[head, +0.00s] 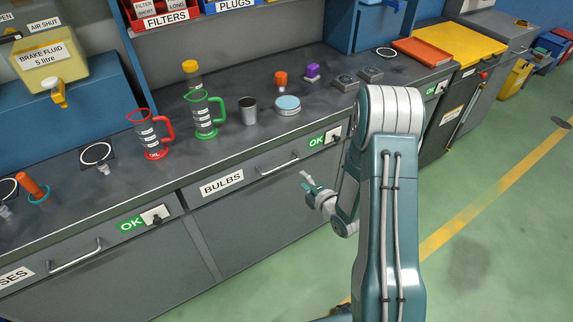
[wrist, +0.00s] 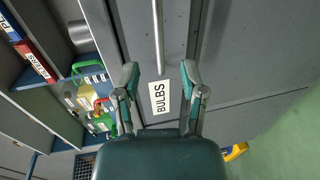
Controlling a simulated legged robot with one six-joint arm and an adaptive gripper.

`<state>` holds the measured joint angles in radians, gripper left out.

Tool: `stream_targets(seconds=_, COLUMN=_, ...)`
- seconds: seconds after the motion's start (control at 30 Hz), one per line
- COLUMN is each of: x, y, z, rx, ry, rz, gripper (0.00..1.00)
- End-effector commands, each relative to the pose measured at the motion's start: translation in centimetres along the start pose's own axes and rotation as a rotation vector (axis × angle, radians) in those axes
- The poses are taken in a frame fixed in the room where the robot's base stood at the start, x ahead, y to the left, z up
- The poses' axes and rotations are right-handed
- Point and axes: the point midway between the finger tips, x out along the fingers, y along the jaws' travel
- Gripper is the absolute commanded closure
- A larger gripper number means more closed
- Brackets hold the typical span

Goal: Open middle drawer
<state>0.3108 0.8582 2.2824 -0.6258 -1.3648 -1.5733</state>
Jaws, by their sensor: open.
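The grey drawer labelled BULBS (head: 250,190) is in the middle of the cabinet row, its front flush with the cabinet. Its metal bar handle (head: 279,163) sits to the right of the label, and a green OK tag and a small latch plate are further right. My gripper (head: 307,178) is in front of this drawer, to the right of and below the handle in the head view. In the wrist view my gripper (wrist: 159,70) is open and empty, with its fingertips either side of the lower end of the handle (wrist: 157,38). I cannot tell the remaining distance to it.
Above the drawer, the worktop (head: 225,153) holds a red jug (head: 149,135), a green jug (head: 204,115), a grey cup (head: 248,111) and a round tin (head: 287,106). A drawer with another handle (head: 76,255) is at left.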

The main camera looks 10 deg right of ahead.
Motion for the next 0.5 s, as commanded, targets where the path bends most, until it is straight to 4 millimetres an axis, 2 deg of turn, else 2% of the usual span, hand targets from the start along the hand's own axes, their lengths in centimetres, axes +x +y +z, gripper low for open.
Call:
stream_targets(seconds=0.17, x=2.3, y=0.1, z=-0.1, rx=-0.003, ry=0.003, rz=0.002, gripper=0.46)
stream_targets(seconds=0.5, x=8.4, y=0.0, z=-0.1, rx=0.000, ry=0.002, rz=0.001, gripper=0.46)
